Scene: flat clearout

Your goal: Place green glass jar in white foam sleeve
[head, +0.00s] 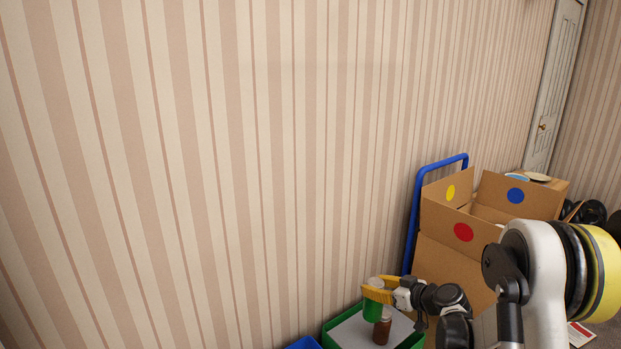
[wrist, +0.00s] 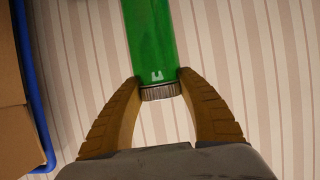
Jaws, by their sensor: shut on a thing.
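The green glass jar (wrist: 150,40) is held at its ridged grey cap (wrist: 160,92) between the two yellow fingers of my gripper (wrist: 160,84). In the head view, the green jar (head: 372,308) hangs below the fingers of my gripper (head: 377,293), above a green-rimmed tray (head: 412,341). I cannot make out a white foam sleeve for certain in either view; a pale grey-white surface (head: 352,331) lies inside the tray.
A brown jar (head: 382,331) stands in the tray, close below the green jar. A blue container edge (head: 303,343) is to the left. Cardboard boxes (head: 450,262) on a blue-handled trolley (head: 412,215) stand to the right. The striped wall (head: 250,150) is behind.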

